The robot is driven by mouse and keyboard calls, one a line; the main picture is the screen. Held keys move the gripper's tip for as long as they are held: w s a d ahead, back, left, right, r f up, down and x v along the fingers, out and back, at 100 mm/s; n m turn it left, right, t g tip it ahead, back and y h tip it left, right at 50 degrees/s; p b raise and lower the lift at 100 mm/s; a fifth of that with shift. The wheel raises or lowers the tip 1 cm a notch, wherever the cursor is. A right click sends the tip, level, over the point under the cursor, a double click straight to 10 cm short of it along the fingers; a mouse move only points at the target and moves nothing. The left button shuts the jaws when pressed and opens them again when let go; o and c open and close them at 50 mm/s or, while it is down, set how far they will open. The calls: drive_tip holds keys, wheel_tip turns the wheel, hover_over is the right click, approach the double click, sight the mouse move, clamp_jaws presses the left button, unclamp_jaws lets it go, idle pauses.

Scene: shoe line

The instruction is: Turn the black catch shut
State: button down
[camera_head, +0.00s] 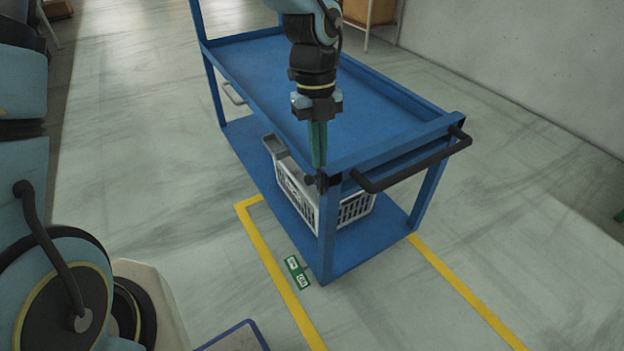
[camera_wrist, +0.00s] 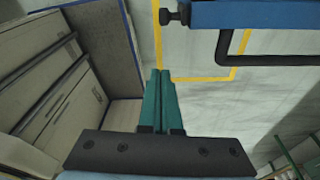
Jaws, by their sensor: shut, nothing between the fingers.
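The black catch (camera_head: 317,181) is a small dark knob on the near corner post of the blue cart (camera_head: 327,230). In the wrist view the catch (camera_wrist: 172,17) sticks out from the end of a blue cart rail, at the top. My gripper (camera_head: 318,164) points down with its long green fingers shut and empty. In the head view the fingertips appear just above the catch. In the wrist view my gripper (camera_wrist: 161,72) shows its tips apart from the catch, with a gap between. I cannot tell which way the catch is turned.
A black push handle (camera_head: 415,163) juts from the cart's end, right of the catch. A white crate (camera_head: 355,209) stands on the lower shelf. Yellow floor lines (camera_head: 275,265) surround the cart, and a green and white marker (camera_head: 297,272) lies on the floor. The cart's upper tray is empty.

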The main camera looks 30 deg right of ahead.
sight(312, 178)
drive_tip(key=shift+w+f+p, duration=0.15)
drive_tip(key=shift+w+f, duration=0.2)
drive_tip(key=shift+f, duration=1.2)
drive_tip(key=shift+w+f+p, duration=0.15)
drive_tip(key=shift+w+f, duration=0.2)
drive_tip(key=shift+f, duration=1.15)
drive_tip(key=shift+w+f+p, duration=0.15)
drive_tip(key=shift+w+f, duration=0.2)
drive_tip(key=shift+f, duration=1.2)
drive_tip(key=shift+w+d+r+g+p, duration=0.1)
drive_tip(key=shift+w+g+p, duration=0.2)
drive_tip(key=shift+p, duration=0.15)
